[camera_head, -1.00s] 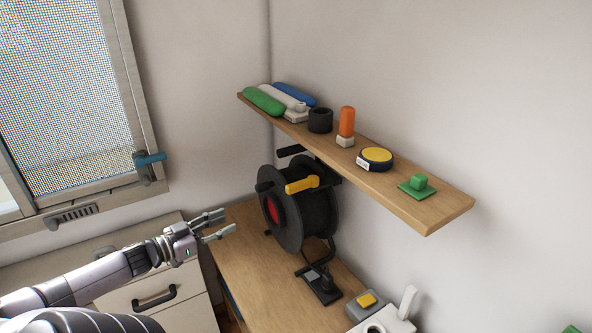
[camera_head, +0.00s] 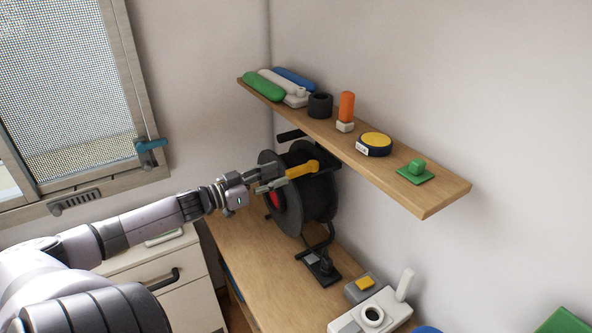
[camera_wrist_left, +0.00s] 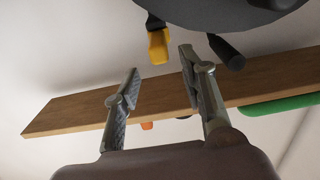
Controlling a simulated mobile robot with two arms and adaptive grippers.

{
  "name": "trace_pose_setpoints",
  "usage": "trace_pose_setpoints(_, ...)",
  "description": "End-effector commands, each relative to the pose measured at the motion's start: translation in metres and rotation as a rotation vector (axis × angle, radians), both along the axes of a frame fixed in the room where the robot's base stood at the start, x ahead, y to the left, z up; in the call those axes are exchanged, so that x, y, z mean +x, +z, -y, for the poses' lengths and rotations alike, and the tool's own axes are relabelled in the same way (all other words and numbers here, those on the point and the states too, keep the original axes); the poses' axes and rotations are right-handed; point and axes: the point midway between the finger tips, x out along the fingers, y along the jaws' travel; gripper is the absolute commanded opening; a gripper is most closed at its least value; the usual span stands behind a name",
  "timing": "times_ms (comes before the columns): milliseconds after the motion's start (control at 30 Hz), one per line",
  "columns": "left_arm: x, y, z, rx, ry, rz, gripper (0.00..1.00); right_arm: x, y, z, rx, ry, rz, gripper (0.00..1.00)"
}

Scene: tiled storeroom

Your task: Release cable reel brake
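The cable reel (camera_head: 306,207) stands on the wooden bench, a black drum with a red centre partly hidden by my left gripper. Its yellow lever (camera_head: 302,169) sticks out at the upper part of the drum, level with the gripper. My left gripper (camera_head: 270,179) is open and empty, just left of the lever. In the left wrist view, the yellow lever (camera_wrist_left: 158,46) lies beyond the gap between the two spread fingers (camera_wrist_left: 160,68). A black handle (camera_wrist_left: 226,52) shows beyond the right finger. Contact with the lever cannot be made out. My right gripper is not in view.
A wooden shelf (camera_head: 395,178) juts from the wall above and right of the reel, carrying several small items. A white device (camera_head: 370,316) and a grey box with a yellow button (camera_head: 364,284) sit on the bench (camera_head: 262,265) in front. A window handle (camera_head: 150,145) is at left.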

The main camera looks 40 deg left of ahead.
Motion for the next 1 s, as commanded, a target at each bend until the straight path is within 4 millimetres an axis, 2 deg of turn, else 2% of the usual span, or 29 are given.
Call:
trace_pose_setpoints(100,0.015,0.002,0.004,0.002,-0.001,0.005,0.38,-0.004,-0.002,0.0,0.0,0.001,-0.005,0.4)
trace_pose_setpoints(533,0.054,0.002,0.015,-0.001,0.002,0.003,0.38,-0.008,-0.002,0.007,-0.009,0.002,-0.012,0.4)
trace_pose_setpoints(700,0.064,0.001,0.018,0.002,0.001,0.002,0.38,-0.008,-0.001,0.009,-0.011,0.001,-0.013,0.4)
trace_pose_setpoints(1000,0.068,0.0,0.02,0.001,0.0,-0.001,0.38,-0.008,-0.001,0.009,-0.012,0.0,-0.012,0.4)
